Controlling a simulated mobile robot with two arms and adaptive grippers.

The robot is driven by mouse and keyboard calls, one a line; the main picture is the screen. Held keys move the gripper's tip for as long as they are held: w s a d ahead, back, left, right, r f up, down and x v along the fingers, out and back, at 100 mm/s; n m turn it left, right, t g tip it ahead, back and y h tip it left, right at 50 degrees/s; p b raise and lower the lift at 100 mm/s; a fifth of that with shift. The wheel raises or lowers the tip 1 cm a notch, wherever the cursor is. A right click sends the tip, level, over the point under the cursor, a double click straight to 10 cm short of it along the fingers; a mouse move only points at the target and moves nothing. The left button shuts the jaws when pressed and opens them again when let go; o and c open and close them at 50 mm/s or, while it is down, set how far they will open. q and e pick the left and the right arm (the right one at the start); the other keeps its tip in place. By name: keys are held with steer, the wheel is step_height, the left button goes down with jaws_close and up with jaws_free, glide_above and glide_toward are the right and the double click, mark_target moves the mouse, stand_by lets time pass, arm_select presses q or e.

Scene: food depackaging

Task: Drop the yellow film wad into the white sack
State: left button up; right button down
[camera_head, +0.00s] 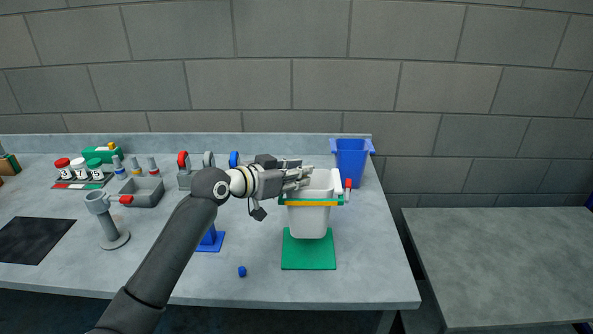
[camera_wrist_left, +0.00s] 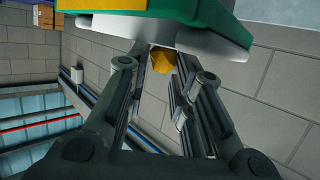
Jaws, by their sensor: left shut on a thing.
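The white sack (camera_head: 308,221) hangs open in a holder with a green and yellow rim (camera_head: 312,204). My left gripper (camera_head: 304,176) is at the left part of the sack's mouth, its fingers pointing right. In the left wrist view, the gripper (camera_wrist_left: 165,75) is shut on the yellow film wad (camera_wrist_left: 162,60), which shows between the fingertips close to the white edge of the sack (camera_wrist_left: 200,40). The wad cannot be made out in the head view. My right gripper is in neither view.
A green mat (camera_head: 308,256) lies below the sack. A blue bin (camera_head: 352,158) stands behind it to the right. A small blue piece (camera_head: 242,271) lies at the front. A grey tray (camera_head: 142,191), a grey stand (camera_head: 108,225) and several jars are to the left. The front right is clear.

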arm_select(q)
steer(key=shift+f, duration=0.1)
steer(key=o, duration=0.8)
steer(key=shift+c, duration=0.2)
steer(key=shift+a, duration=0.1)
steer(key=v, duration=1.2)
